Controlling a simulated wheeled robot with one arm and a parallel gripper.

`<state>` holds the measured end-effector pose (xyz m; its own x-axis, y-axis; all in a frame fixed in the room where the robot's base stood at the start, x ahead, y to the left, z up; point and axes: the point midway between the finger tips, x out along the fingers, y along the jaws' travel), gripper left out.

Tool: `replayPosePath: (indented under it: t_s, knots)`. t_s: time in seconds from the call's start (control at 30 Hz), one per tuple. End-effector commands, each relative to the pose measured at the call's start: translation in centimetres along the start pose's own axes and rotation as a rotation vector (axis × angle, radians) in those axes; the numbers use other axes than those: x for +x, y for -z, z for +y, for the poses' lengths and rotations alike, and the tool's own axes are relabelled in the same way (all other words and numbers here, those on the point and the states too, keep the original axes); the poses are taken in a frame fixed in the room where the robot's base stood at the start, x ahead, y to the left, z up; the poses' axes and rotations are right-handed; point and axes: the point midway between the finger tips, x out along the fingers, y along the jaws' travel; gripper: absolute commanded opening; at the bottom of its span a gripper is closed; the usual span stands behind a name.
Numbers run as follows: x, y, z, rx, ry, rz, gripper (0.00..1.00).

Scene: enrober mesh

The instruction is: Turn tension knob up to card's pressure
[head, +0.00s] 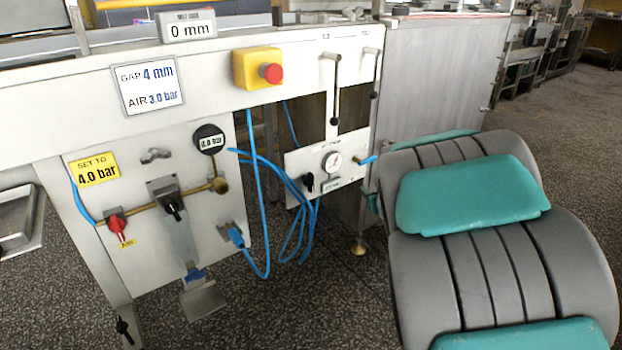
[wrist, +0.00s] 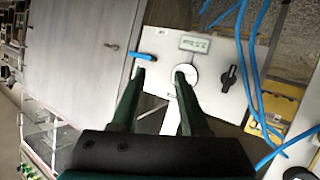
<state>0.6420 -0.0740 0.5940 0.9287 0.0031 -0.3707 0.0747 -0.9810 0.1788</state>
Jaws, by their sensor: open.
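A black knob (head: 307,183) sits on a small white panel (head: 293,164) left of a round dial gauge (head: 332,161); the dial reading is too small to tell. In the wrist view the panel appears upside down, with the knob (wrist: 229,78) right of the gauge (wrist: 184,75). My gripper (wrist: 160,73) is open and empty, its fingertips over the panel between the blue handle (wrist: 140,56) and the gauge, left of the knob. A yellow card (head: 95,170) reads "SET TO 4.0 bar". A white card (head: 149,86) reads "GAP 4 mm, AIR 3.0 bar".
Another black knob (head: 173,205), a red valve handle (head: 117,225) and a round black display (head: 209,139) are on the left panel. Blue hoses (head: 265,215) hang between the panels. A red emergency button (head: 270,73) and two levers (head: 334,90) are above. My arm fills the right.

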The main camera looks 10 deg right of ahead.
Motion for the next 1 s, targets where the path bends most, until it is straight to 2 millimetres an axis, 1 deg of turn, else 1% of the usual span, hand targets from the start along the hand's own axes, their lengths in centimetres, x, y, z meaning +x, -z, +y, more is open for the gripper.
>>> replayPosePath:
  t_s: [0.03, 0.1, 0.17, 0.3, 0.4, 0.5, 0.67, 0.87, 1.0]
  knots:
    - [1.1, 0.0, -0.9, 0.0, 0.044, 0.047, 0.45]
    - [2.2, 0.6, -2.6, 0.005, 0.116, 0.124, 0.45]
    - [2.9, 1.1, -4.1, 0.013, 0.182, 0.186, 0.45]
    - [3.5, 1.7, -7.4, 0.049, 0.327, 0.305, 0.45]
    - [3.3, 2.1, -9.0, 0.073, 0.406, 0.365, 0.45]
    - [3.0, 2.3, -10.1, 0.092, 0.458, 0.401, 0.45]
    - [3.1, 2.5, -10.7, 0.102, 0.482, 0.417, 0.45]
    - [4.6, 3.3, -11.6, 0.102, 0.484, 0.42, 0.45]
    - [6.3, 4.1, -12.4, 0.101, 0.482, 0.417, 0.45]
